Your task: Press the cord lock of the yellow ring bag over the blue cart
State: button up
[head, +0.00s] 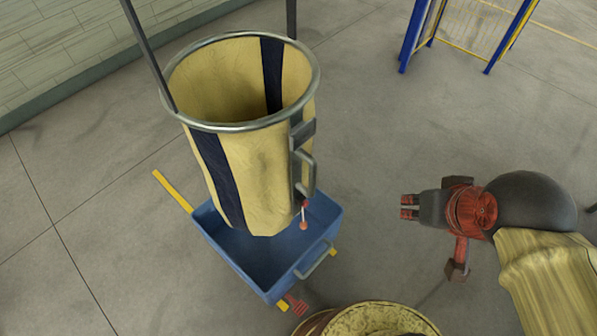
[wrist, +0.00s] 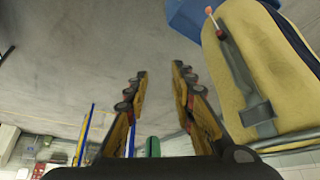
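The yellow ring bag (head: 258,165), with dark blue stripes, hangs open-topped from a metal ring, its lower end over the blue cart (head: 270,270). A small red cord lock (head: 306,204) sits low on its right side, with a short cord and an orange-red end (head: 303,225) below.
A grey handle (head: 307,172) stands out from the bag's right side. The cart has a handle (head: 315,262) in front. A yellow round-rimmed container (head: 365,320) is at the bottom edge, and a blue and yellow frame (head: 465,30) stands behind. Floor between gripper and bag is clear.

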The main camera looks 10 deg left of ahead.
grip_shut()
dwell(1.4)
